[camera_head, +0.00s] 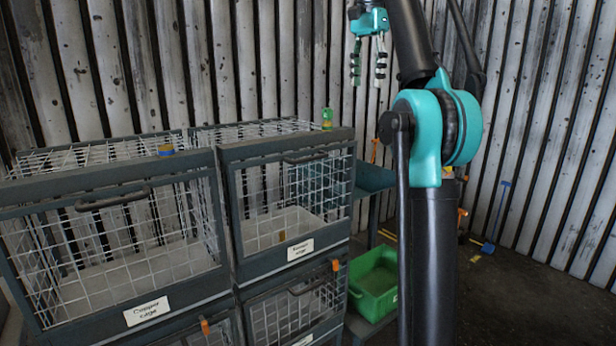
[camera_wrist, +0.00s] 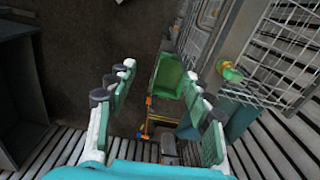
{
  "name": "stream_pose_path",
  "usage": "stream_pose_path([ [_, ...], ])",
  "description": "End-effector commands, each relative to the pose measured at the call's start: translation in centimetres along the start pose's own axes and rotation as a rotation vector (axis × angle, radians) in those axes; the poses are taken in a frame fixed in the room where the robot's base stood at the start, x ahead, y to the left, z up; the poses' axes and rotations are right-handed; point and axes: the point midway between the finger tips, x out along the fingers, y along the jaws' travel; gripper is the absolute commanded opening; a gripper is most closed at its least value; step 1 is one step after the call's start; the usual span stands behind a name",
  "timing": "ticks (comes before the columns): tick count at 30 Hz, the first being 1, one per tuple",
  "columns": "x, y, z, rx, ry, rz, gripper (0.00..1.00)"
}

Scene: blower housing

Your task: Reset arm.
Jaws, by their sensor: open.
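My gripper (camera_head: 368,62) hangs high in front of the corrugated wall in the head view, beside my arm, with its fingers pointing down. In the wrist view my gripper (camera_wrist: 158,108) has its two fingers wide apart with nothing between them. It is open and empty, and it touches nothing that I can see. My arm's upper links run out of the top of the head view.
Wire cages (camera_head: 110,250) stand at left and centre with labels. A green and yellow item (camera_head: 327,118) sits on top of the right cage; it also shows in the wrist view (camera_wrist: 231,72). A green bin (camera_head: 373,284) stands beside the cages. The floor at right is mostly clear.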

Motion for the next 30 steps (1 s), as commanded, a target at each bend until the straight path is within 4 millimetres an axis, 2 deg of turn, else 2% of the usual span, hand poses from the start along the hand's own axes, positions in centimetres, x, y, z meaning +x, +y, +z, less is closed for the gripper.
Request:
stream_pose_path([
  [10, 2.2, -1.4, -1.3, -0.054, 0.013, -0.019, 0.51],
  [17, 5.2, -2.4, -2.5, -0.118, 0.03, -0.039, 0.51],
  [20, 7.3, -2.9, -3.1, -0.156, 0.042, -0.051, 0.51],
  [23, 10.4, -3.2, -3.7, -0.208, 0.058, -0.066, 0.51],
  [30, 20.5, -2.4, -4.0, -0.356, 0.109, -0.104, 0.51],
])
